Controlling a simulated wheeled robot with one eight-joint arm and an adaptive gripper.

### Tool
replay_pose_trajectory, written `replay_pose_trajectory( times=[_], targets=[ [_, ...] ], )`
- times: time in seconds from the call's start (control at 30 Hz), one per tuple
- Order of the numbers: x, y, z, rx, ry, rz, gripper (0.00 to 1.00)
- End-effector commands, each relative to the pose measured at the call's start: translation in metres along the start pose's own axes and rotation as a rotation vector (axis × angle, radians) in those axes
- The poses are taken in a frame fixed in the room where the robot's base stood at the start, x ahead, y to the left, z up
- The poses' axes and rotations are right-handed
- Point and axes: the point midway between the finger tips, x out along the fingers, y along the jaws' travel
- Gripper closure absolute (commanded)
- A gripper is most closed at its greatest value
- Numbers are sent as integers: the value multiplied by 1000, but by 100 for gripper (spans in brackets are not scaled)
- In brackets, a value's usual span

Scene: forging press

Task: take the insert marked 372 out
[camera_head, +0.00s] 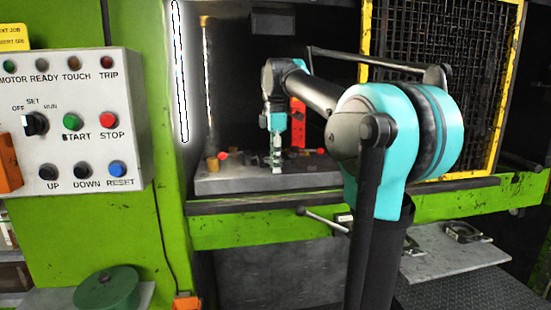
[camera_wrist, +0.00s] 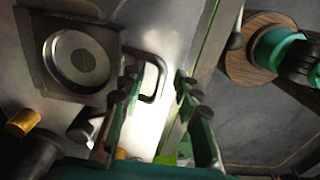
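In the wrist view a dark square block with a round, pale ringed face (camera_wrist: 80,62) lies at the upper left. A black U-shaped handle (camera_wrist: 153,72) sticks out of its right side. I cannot read any number on it, so I cannot tell whether it is the insert marked 372. My gripper (camera_wrist: 159,84) is open, its two fingers on either side of the handle's outer end in the picture. No contact shows, and the height between them is unclear. In the head view my gripper (camera_head: 277,164) points down inside the press, over the grey bed (camera_head: 225,184).
A red upright part (camera_head: 298,122) stands just behind my gripper. Small red and brass pieces lie on the bed; a brass cylinder (camera_wrist: 23,123) shows at lower left. A yellow-framed mesh guard (camera_head: 440,80) is at right, the control panel (camera_head: 70,120) at left.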

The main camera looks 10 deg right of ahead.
Motion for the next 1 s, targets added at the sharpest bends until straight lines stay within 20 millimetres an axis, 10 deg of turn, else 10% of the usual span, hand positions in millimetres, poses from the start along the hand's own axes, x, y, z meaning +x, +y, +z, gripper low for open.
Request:
replay_pose_trajectory(
  times=[0.13,0.4,1.0],
  targets=[
    [0,0,0,0,0,0,68],
    [0,0,0,0,0,0,100],
    [0,0,0,0,0,0,100]
  ],
)
